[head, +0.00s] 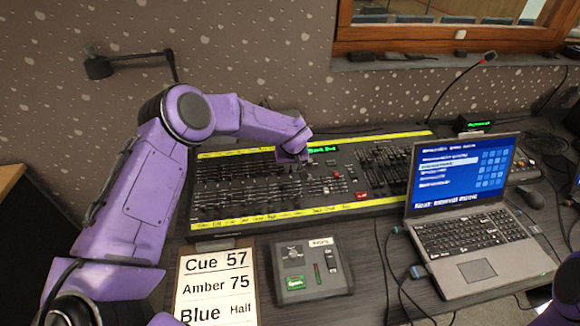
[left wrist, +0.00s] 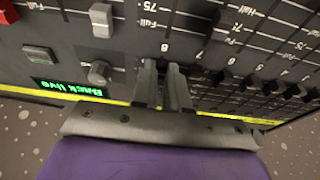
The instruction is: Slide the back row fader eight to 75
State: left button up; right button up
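The lighting desk (head: 372,205) is a long dark console with yellow label strips and rows of small faders. My left gripper (head: 293,158) reaches down over the back part of the desk, just left of the green-lit display. In the left wrist view, the left gripper (left wrist: 161,72) has its two grey fingers close together with a narrow dark gap, just beside the printed 8. The cap of back row fader eight is hidden at or between the fingertips; I cannot tell whether they grip it. My right gripper is out of view.
In the left wrist view, more black back row fader caps (left wrist: 245,83) line up to the right, and a grey knob (left wrist: 99,72) stands left of the fingers. A laptop (head: 470,200), a small grey box (head: 311,270) and a cue card (head: 216,286) lie around the desk.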

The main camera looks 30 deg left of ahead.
pick_arm(q)
jog(key=shift+w+a, duration=0.6)
jog(key=shift+w, duration=0.2)
jog(key=shift+w+a+r+b, duration=0.2)
jog(key=shift+w+a+b, duration=0.3)
jog(key=shift+w+a, duration=0.35)
jog(key=o, duration=0.5)
jog(key=shift+w+d, duration=0.1)
jog(key=shift+d, duration=0.05)
jog(key=shift+c, duration=0.2)
notch_tip(320, 180, up, 3)
jog(key=shift+f+p, duration=0.2)
jog(key=shift+p, duration=0.85)
